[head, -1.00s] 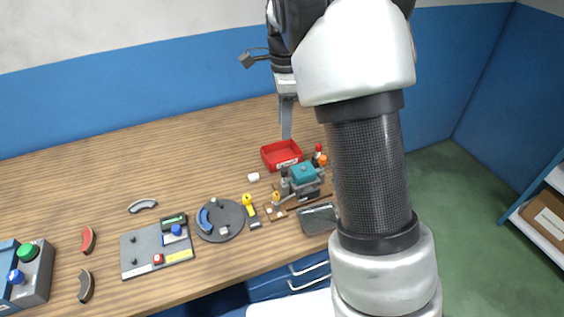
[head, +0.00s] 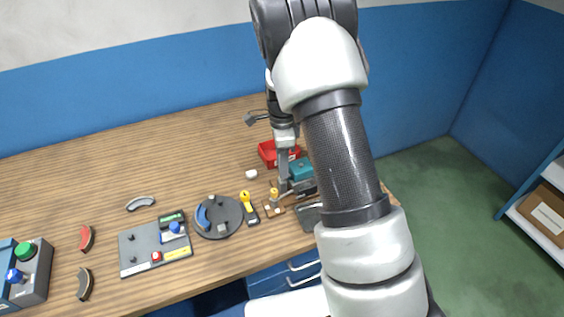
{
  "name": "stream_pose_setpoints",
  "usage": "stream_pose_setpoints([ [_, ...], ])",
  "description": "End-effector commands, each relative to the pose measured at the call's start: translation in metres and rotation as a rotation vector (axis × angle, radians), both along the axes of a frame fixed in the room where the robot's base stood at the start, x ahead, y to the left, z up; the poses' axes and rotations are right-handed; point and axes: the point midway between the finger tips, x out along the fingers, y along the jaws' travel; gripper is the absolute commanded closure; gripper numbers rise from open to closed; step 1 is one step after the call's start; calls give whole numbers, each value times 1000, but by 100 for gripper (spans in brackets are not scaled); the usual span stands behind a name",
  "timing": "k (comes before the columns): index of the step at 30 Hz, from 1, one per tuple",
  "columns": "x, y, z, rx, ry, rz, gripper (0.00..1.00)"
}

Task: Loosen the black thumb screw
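My gripper (head: 284,182) points down at the left side of a small teal-topped device (head: 301,169) on the wooden table. Its grey finger is seen edge-on, so I cannot tell whether it is open or shut, or whether it touches the device. I cannot single out the black thumb screw for certain; the device's left side is partly hidden by my gripper and its right side by my arm. Small dark knobs (head: 131,238) stand on a grey plate (head: 140,269) further left.
A red bin (head: 267,152) stands behind the device. A yellow-and-black tool (head: 248,206) and a dark round plate (head: 232,217) lie to the left. A dark tray (head: 308,216) sits in front. The table's back left is clear.

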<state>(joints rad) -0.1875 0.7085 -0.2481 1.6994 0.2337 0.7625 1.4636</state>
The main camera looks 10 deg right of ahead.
Motion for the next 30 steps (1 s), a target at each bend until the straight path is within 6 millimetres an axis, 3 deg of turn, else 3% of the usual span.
stream_pose_setpoints([
  [6, 0, 0, 0, 0, 0, 0, 63],
  [13, 0, 0, 0, 0, 0, 0, 100],
  [23, 0, 0, 0, 0, 0, 43, 100],
  [30, 0, 0, -1, 1, 0, 185, 100],
])
